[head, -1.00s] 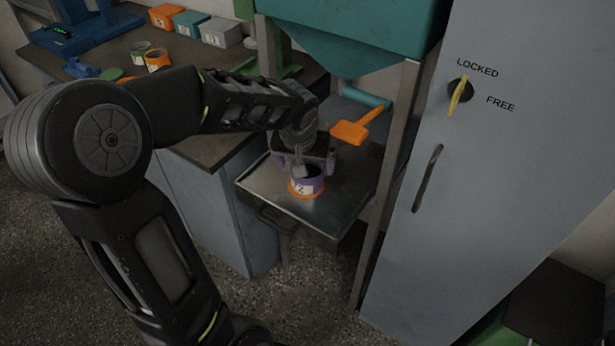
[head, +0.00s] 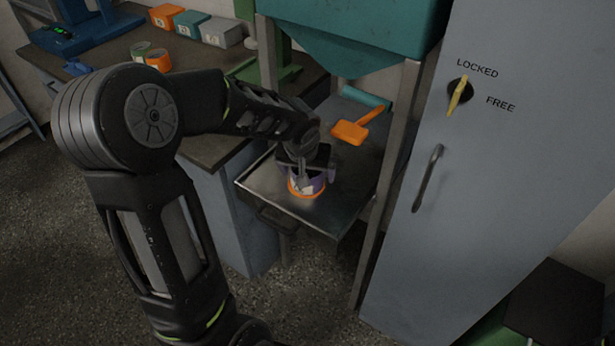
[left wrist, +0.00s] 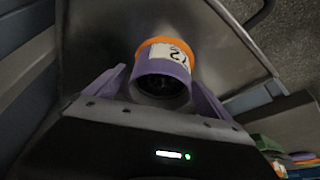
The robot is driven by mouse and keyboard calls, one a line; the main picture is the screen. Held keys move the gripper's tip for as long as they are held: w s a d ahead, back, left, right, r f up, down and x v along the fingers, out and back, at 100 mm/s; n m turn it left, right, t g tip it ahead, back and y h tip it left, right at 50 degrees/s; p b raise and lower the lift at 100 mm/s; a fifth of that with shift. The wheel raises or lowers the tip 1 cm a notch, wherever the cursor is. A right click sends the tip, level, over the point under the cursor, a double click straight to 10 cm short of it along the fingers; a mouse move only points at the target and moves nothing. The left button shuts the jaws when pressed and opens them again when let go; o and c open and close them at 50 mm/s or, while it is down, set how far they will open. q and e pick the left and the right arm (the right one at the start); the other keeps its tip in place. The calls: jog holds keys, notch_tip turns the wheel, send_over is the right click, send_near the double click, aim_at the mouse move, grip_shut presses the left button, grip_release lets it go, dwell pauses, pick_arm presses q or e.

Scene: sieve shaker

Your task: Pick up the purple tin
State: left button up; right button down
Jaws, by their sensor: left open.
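The purple tin (head: 307,185) has an orange band at its base and a white label marked with a 2. It stands upright on the metal pull-out tray (head: 333,222). My left gripper (head: 308,176) is over the tin from above, with its jaws open. In the left wrist view the tin (left wrist: 163,72) sits between the two spread fingers of the gripper (left wrist: 160,85), with a gap visible on the finger sides. The tin's open top faces the wrist camera and looks dark inside. My right gripper is not in view.
An orange scoop (head: 350,132) lies behind the tin on the tray. A teal hopper (head: 350,35) hangs above, with a metal post (head: 395,150) at the right. A grey cabinet (head: 480,170) stands farther right. The bench (head: 215,150) is at the left.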

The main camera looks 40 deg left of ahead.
pick_arm(q)
jog(key=c, duration=1.7)
jog(key=shift+c, duration=0.2)
notch_tip(320, 180, up, 18)
jog(key=p, duration=0.1)
dwell(0.6)
